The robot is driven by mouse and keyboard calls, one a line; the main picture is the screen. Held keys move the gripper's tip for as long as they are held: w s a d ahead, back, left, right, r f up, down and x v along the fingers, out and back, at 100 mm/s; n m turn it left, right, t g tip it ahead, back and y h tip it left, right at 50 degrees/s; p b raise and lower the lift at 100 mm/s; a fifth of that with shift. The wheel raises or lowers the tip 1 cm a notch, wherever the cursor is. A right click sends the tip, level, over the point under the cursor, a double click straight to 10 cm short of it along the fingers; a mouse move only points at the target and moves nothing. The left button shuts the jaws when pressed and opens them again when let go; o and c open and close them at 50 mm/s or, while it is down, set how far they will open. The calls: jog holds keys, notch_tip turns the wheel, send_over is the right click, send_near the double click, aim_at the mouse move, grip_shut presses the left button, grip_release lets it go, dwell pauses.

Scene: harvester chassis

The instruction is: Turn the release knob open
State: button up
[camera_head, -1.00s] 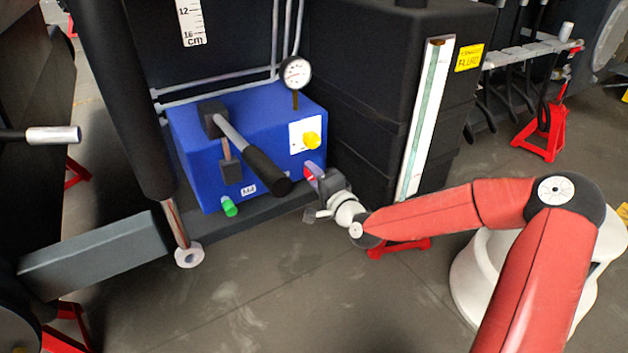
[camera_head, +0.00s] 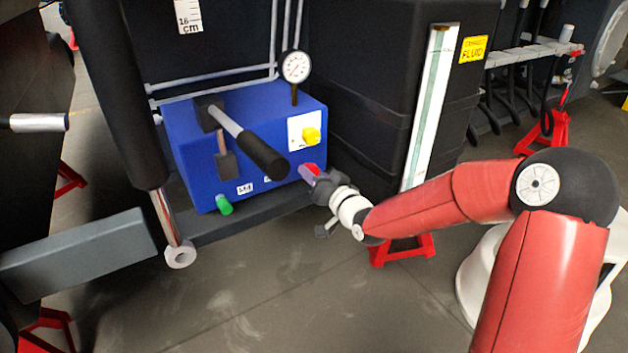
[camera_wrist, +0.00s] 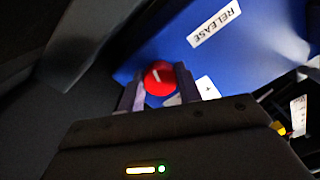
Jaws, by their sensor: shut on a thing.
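The red release knob (camera_wrist: 159,77) sits on the blue hydraulic box (camera_wrist: 180,40) and shows a white pointer line. In the head view the knob (camera_head: 309,171) is at the lower right of the box's front face, partly hidden by my gripper. My gripper (camera_wrist: 157,88) has one finger on each side of the knob and is shut on it. In the head view my gripper (camera_head: 309,176) reaches the box from the right. A white label reading RELEASE (camera_wrist: 215,22) is on the box beside the knob.
A black-handled lever (camera_head: 262,155) sticks out in front of the box. A yellow knob (camera_head: 311,135) is above the red one, a green knob (camera_head: 224,205) at lower left. A dark tank (camera_head: 370,110) stands close on the right, above a red stand (camera_head: 402,250).

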jog(key=shift+f+n, duration=0.1)
jog(key=shift+n, duration=1.6)
jog(key=o, duration=1)
jog(key=v, duration=0.8)
jog(key=shift+p, duration=0.4)
